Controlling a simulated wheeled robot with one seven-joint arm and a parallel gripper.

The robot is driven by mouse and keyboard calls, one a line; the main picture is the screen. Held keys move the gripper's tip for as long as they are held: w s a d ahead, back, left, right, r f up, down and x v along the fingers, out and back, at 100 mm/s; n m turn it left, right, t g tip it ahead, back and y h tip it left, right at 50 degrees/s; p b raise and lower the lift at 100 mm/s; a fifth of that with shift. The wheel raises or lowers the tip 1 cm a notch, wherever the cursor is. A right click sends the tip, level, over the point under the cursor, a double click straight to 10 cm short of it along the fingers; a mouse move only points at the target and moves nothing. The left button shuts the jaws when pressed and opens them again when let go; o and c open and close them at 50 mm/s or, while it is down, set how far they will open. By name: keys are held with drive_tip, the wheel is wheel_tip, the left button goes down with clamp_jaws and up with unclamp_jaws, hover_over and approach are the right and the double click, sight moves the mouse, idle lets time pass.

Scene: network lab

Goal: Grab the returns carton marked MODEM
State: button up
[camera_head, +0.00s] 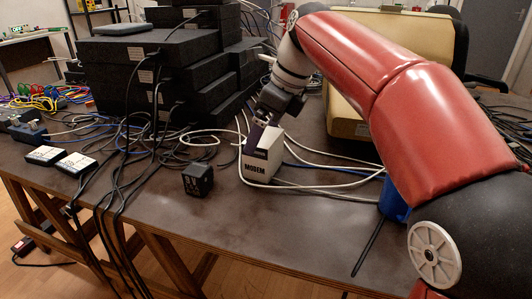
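The carton marked MODEM (259,164) is a small white box with a dark upper part. It stands upright on the brown table, right of the black cube. My gripper (262,125) is at the top of the carton, reaching down from above. The gripper covers part of the carton's top. The fingers are too small and dark to tell whether they are open or shut on the carton.
A black cube (198,180) sits just left of the carton. White and blue cables loop around the carton. Stacked black devices (150,75) stand behind to the left. A blue cup-like object (393,203) is at right. The table's front middle (270,230) is clear.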

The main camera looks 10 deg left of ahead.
sight(264, 136)
drive_tip(key=x, duration=0.4)
drive_tip(key=shift+w+f+b, duration=0.1)
drive_tip(key=shift+f+b, duration=0.15)
drive_tip(key=shift+b, duration=0.15)
drive_tip(key=shift+c, duration=0.3)
drive_tip(key=shift+d, duration=0.1)
drive_tip(key=c, duration=1)
